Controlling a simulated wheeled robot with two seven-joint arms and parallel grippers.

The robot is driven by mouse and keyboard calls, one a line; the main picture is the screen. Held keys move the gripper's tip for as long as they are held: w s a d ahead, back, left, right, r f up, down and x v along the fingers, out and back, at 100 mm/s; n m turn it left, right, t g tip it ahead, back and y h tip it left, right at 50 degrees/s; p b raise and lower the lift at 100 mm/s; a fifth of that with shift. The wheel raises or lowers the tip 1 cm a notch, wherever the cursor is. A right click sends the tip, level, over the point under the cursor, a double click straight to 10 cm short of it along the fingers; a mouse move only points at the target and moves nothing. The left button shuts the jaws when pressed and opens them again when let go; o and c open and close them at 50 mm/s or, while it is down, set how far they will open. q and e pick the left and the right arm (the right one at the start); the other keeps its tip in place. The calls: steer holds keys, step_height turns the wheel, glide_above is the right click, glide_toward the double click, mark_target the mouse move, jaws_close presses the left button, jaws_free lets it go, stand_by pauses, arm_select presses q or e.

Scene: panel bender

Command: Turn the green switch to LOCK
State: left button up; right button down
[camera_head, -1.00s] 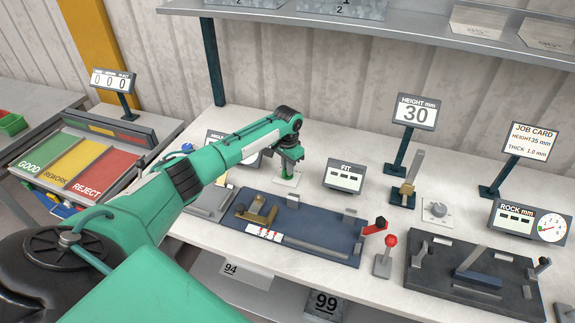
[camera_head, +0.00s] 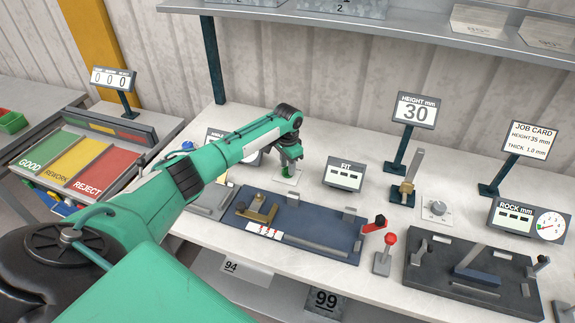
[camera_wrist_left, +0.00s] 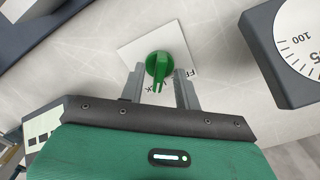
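The green switch (camera_wrist_left: 158,67) is a round knob with a raised grip bar, on a white square plate (camera_wrist_left: 128,52). In the left wrist view its bar points down, toward my gripper. Partly hidden lettering on the plate reads "FF" at the right and "K" beside the bar's end. My left gripper (camera_wrist_left: 161,88) is open, with one finger on each side of the knob and a gap to the bar. In the head view my left gripper (camera_head: 290,160) is right over the switch and hides most of it. My right gripper is not in view.
A blue fixture plate (camera_head: 320,232) lies in front of the switch. The FIT display (camera_head: 344,175) stands to its right, and an angle dial (camera_wrist_left: 300,45) stands close by in the wrist view. A red-knobbed lever (camera_head: 384,255) is farther right.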

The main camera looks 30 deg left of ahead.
arm_select(q)
step_height(320, 180, up, 14)
steer(key=b, duration=0.3)
stand_by(0.4)
steer(key=shift+f, duration=0.15)
